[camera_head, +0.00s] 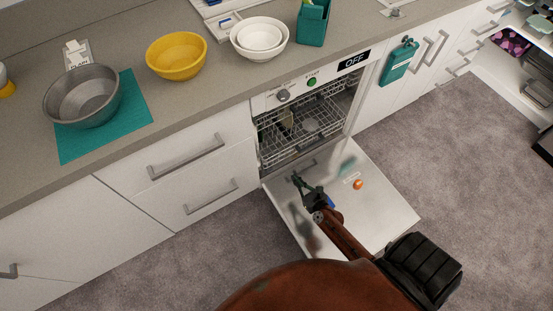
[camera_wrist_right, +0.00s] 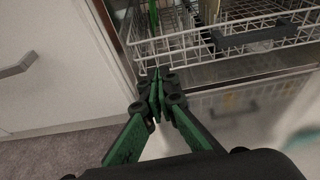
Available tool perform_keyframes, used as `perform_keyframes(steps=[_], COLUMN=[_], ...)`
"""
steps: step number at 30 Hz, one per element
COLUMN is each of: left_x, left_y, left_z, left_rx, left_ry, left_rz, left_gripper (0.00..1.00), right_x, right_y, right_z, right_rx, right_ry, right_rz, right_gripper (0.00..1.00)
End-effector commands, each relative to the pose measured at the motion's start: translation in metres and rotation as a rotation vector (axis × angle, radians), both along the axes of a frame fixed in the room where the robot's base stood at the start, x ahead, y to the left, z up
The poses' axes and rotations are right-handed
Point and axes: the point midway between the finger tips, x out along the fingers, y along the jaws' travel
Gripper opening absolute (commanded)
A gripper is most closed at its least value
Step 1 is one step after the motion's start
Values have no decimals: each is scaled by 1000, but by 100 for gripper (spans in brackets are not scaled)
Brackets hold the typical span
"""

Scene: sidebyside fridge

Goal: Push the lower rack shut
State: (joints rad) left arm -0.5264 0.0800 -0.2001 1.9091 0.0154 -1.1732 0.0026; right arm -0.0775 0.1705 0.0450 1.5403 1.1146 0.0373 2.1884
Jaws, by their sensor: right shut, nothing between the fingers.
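The dishwasher (camera_head: 312,86) stands under the counter with its door (camera_head: 375,208) folded down. The white wire lower rack (camera_head: 276,157) sits low in the opening, and its front rail (camera_wrist_right: 240,42) shows in the right wrist view. My right gripper (camera_head: 297,180) is over the inner part of the open door, in front of the rack's left side. In the wrist view its green and black fingers (camera_wrist_right: 157,88) are together and empty, just below the rack's front left corner. I cannot tell whether they touch it. My left gripper is not in view.
A small orange object (camera_head: 358,184) lies on the open door. Drawers with a bar handle (camera_head: 186,157) flank the dishwasher on the left. A teal item (camera_head: 399,62) hangs on the cabinet to the right. Grey carpet (camera_head: 455,170) is free to the right.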

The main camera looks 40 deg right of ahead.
Motion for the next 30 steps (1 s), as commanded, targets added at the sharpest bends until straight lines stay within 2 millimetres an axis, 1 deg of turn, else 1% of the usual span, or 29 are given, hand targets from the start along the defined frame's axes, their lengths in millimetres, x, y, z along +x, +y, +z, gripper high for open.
perform_keyframes(steps=[4, 8, 12, 21, 24, 27, 30], left_x=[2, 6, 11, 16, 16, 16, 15], left_y=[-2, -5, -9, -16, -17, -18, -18], left_z=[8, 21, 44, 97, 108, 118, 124], left_rx=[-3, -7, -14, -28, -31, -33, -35], left_ry=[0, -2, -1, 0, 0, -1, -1], left_rz=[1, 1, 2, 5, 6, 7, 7], left_gripper=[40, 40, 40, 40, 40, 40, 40], right_x=[13, 31, 56, 102, 118, 129, 135], right_y=[-2, -3, -7, -11, -13, -15, -16], right_z=[2, -4, -14, -29, -27, -27, -27], right_rx=[43, 44, 41, 40, 40, 38, 40], right_ry=[-22, -21, -20, -16, -19, -17, -18], right_rz=[-18, -18, -18, -15, -17, -16, -17], right_gripper=[0, 0, 0, 0, 0, 0, 0])
